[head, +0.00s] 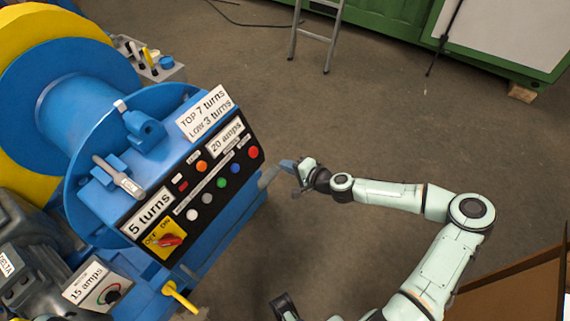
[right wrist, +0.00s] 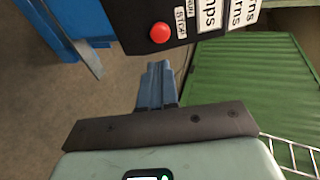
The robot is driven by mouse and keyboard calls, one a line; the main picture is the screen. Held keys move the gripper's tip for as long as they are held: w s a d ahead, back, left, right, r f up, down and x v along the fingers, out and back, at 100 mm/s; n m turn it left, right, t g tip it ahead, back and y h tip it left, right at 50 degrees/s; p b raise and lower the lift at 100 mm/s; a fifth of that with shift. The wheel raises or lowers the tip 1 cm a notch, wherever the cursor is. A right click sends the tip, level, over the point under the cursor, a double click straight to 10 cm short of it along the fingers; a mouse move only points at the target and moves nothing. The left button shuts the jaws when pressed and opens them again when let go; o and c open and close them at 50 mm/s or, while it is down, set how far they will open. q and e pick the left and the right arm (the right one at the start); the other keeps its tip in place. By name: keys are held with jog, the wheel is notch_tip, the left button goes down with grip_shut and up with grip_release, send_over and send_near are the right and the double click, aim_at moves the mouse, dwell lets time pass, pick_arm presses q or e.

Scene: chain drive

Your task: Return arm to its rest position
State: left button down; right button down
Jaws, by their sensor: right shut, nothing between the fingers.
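My right arm comes in from the lower right in the head view, bent at the elbow. Its gripper (head: 287,164) is just right of the control panel (head: 185,215) on the blue machine, near the red button (head: 253,152). In the right wrist view the gripper's blue-grey fingers (right wrist: 157,85) are together with nothing between them. The red button (right wrist: 160,33), labelled STOP, is beyond the fingertips, with a visible gap in the picture. A dark part of my body shows at the bottom edge of the head view.
The blue machine (head: 75,100) fills the left side. A yellow handle (head: 180,296) sticks out below its panel. A brown box (head: 515,290) stands at the lower right. A ladder (head: 315,35) and green container (head: 395,15) are behind. Open floor (head: 400,120) lies between.

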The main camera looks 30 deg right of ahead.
dwell(0.3)
